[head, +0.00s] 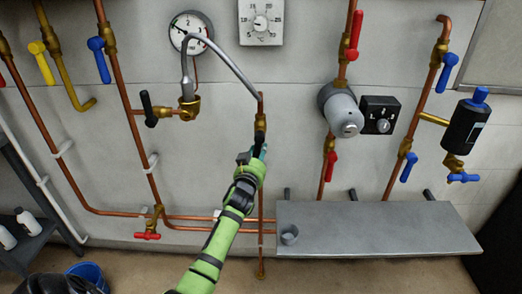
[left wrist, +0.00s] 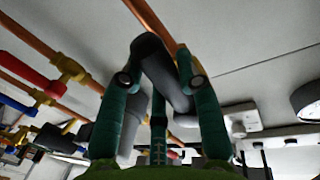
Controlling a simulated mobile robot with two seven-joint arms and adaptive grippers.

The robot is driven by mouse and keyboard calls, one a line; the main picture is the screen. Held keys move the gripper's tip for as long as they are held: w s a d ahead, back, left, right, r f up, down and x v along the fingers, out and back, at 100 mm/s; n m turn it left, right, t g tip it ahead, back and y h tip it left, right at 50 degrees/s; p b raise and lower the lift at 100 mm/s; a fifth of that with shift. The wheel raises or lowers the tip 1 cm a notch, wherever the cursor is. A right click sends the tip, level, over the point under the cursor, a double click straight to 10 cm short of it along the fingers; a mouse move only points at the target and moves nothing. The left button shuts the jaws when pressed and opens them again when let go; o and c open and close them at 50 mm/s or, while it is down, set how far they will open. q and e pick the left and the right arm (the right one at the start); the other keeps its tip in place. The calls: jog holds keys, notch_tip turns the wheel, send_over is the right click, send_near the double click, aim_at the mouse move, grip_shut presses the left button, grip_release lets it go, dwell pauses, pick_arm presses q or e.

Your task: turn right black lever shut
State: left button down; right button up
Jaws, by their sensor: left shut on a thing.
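My left gripper (head: 256,158) reaches up to the short copper pipe below the grey hose, at a brass valve (head: 260,122). Another black lever (head: 148,108) is further left, on the branch to the hose's other end, apart from the gripper. My right gripper is not in view.
A pressure gauge (head: 191,32) and a thermostat dial (head: 261,20) are above. A red lever (head: 147,236) is low on the left pipe.

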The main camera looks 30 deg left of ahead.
pick_arm(q)
jog(key=s+a+r+m+g+y+p, duration=0.2)
jog(key=a+r+m+g+p, duration=0.1)
jog(key=m+p, duration=0.9)
jog(key=shift+s+a+r+m, duration=0.4)
jog(key=shift+a+r+m, duration=0.5)
jog(key=shift+r, duration=0.25)
jog(key=c, duration=0.8)
grip_release()
jog(key=shift+c, duration=0.2)
jog(key=shift+s+d, duration=0.1)
jog(key=v, duration=1.2)
